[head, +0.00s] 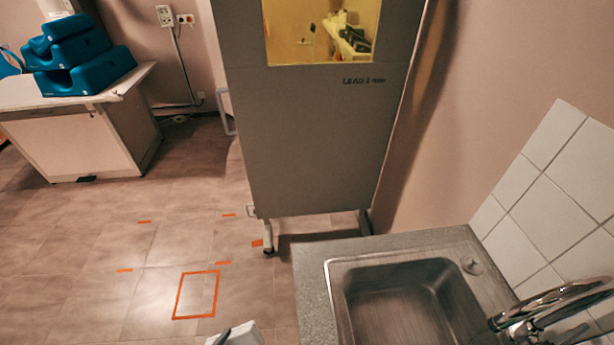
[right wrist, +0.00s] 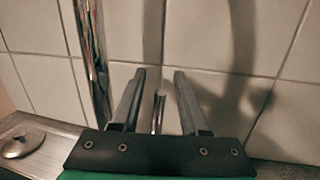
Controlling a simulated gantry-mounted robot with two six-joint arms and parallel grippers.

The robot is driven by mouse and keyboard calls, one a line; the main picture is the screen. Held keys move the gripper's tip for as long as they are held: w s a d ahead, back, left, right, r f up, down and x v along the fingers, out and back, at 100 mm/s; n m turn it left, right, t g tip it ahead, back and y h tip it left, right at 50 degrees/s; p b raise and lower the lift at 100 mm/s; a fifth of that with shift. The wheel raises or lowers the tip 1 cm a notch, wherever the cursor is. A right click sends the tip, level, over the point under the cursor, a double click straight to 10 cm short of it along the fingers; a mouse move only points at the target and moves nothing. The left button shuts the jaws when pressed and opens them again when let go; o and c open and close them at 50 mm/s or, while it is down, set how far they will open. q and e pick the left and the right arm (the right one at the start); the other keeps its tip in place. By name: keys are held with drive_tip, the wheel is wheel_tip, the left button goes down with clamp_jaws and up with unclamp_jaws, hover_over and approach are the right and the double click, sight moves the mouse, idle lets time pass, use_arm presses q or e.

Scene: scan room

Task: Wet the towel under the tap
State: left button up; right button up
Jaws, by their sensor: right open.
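The chrome tap (head: 545,303) stands at the right edge of the steel sink (head: 400,300) in the head view. In the right wrist view the tap's shiny upright pipe (right wrist: 93,60) rises to the left of my right gripper (right wrist: 159,76). The right gripper is open, its two dark fingers pointing at the tiled wall. A thin metal rod (right wrist: 158,112) shows between the fingers; I cannot tell whether they touch it. A white part with a dark tip at the head view's bottom edge may be my left arm; its jaws cannot be made out. I see no towel.
A grey speckled counter (head: 312,300) surrounds the sink, with white tiles (head: 560,190) behind it. A tall grey lead screen (head: 310,140) stands beyond. A white cabinet (head: 75,140) with blue cushions (head: 80,60) is at the left. The floor between is clear.

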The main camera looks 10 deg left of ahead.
use_arm(q)
drive_tip(key=shift+a+r, duration=0.1)
drive_tip(key=shift+r, duration=0.8)
drive_tip(key=shift+f, duration=0.1)
